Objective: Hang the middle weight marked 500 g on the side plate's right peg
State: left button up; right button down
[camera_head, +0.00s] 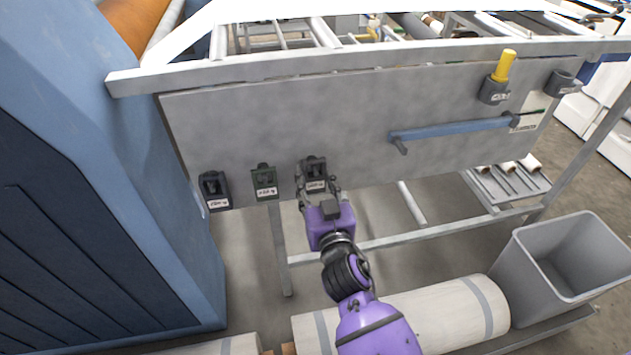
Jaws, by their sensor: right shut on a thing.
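The grey side plate (290,123) spans the view. Three small dark blocks with white labels sit in a row along its lower left part: a left one (214,189), a middle greenish one (264,180) and a right one (315,168). The labels are too small to read surely, so I cannot tell which is marked 500 g. My right gripper (317,188), on a purple arm, is shut on the right block, which is at the plate. Any peg behind this block is hidden. My left gripper is not in view.
A blue bar (450,130) with a handle crosses the plate's right part. A yellow grip (503,66) stands in a dark holder at the upper right. A blue cabinet (130,125) closes the left side. A grey bin (570,262) and a pale roll (445,310) are below.

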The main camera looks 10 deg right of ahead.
jog(key=c, duration=1.1)
grip_release()
jog(key=shift+r, duration=0.1)
jog(key=shift+o, duration=0.8)
jog(key=shift+f, duration=0.2)
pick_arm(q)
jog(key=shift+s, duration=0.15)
pick_arm(e)
jog(key=s, duration=1.2)
jog(key=shift+r, duration=0.2)
